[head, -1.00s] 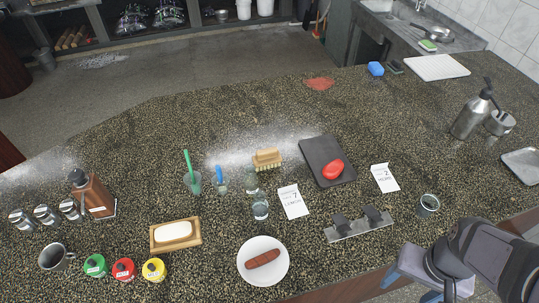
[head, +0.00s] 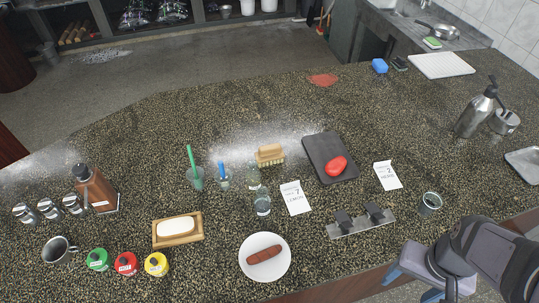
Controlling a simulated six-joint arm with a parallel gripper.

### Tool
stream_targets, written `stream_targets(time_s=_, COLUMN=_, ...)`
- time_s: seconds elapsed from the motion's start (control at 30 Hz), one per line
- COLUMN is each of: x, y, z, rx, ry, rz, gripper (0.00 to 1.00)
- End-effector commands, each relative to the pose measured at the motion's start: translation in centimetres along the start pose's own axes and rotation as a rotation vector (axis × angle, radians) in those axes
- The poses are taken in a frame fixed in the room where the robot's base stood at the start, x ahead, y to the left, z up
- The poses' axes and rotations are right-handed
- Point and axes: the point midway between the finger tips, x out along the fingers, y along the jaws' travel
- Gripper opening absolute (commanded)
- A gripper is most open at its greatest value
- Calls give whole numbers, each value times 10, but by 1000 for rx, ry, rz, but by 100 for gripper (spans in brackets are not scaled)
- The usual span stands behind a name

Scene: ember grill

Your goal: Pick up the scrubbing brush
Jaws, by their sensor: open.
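The scrubbing brush (head: 270,153) has a light wooden back and pale bristles pointing down. It stands on the speckled counter near the middle of the head view, left of a dark board. My gripper (head: 422,287) is at the bottom right, well to the right of and nearer than the brush. Its fingers are apart and it holds nothing visible; the fingertips are partly cut off by the frame edge.
A green-straw glass (head: 196,177), a blue-handled jar (head: 223,178) and clear glasses (head: 262,203) stand left of and in front of the brush. The dark board (head: 322,150) bears a red object (head: 336,166). A metal rack (head: 360,222), cards and a sausage plate (head: 243,263) lie nearer.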

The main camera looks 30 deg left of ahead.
Motion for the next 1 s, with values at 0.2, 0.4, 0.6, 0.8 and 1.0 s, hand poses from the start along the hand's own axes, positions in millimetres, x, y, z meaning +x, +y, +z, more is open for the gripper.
stream_targets(time_s=0.2, x=0, y=0, z=0, rx=0, ry=0, rz=0, gripper=67)
stream_targets(time_s=0.4, x=5, y=-3, z=-6, rx=-14, ry=16, rz=0, gripper=67)
stream_targets(time_s=0.6, x=34, y=-34, z=-63, rx=-124, ry=173, rz=-6, gripper=67)
stream_targets(time_s=0.8, x=67, y=-132, z=-156, rx=-341, ry=490, rz=-76, gripper=67)
stream_targets(time_s=1.0, x=75, y=-272, z=-206, rx=-546, ry=815, rz=-236, gripper=67)
